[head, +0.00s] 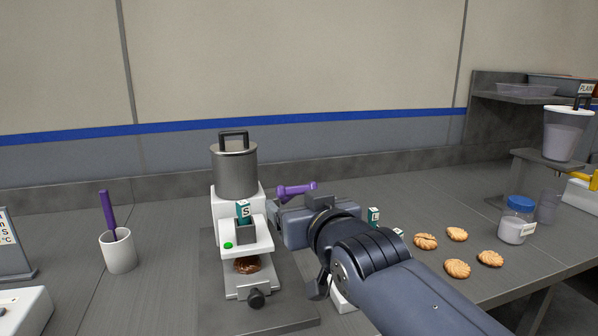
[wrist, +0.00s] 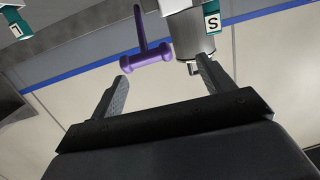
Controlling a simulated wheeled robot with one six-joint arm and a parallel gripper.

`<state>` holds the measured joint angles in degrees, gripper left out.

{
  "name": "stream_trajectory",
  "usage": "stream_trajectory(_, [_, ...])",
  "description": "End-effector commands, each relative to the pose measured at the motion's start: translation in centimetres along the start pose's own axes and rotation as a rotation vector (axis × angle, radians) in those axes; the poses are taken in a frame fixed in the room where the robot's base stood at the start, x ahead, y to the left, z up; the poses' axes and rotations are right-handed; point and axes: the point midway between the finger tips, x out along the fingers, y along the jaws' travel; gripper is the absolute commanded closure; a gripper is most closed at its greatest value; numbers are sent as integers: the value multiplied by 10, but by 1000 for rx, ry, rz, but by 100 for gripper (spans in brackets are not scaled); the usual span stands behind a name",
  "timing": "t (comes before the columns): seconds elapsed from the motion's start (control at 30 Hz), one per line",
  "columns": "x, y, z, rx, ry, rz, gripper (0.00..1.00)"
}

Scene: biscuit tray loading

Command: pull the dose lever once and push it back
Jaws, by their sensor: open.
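The dose lever is purple, with a crossbar handle (head: 297,190). In the head view it stands right of the steel hopper (head: 234,170) of the white dosing machine. In the wrist view its purple crossbar (wrist: 146,61) and thin stem are fully visible, just beyond the fingertips. My gripper (wrist: 163,68) is open, with a finger to either side of the crossbar in the picture and nothing between the pads; I cannot tell the exact gap. The machine bears a teal S label (head: 243,210) and a green button (head: 228,245).
A brown-topped biscuit (head: 247,265) sits under the machine's nozzle. A teal L label (head: 374,214) shows behind my arm. Several plain biscuits (head: 457,268) and a blue-lidded jar (head: 516,220) lie to the right. A white cup (head: 118,252) with a purple-handled tool stands left.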

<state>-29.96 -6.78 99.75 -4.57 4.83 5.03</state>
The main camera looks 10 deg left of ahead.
Motion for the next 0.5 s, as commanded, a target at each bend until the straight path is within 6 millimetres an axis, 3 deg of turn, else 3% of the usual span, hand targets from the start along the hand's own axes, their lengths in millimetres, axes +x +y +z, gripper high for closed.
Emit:
stream_trajectory(0.03, [0,-1,-10,3,13,-7,24])
stream_trajectory(0.5, [-8,16,5,-2,135,78,24])
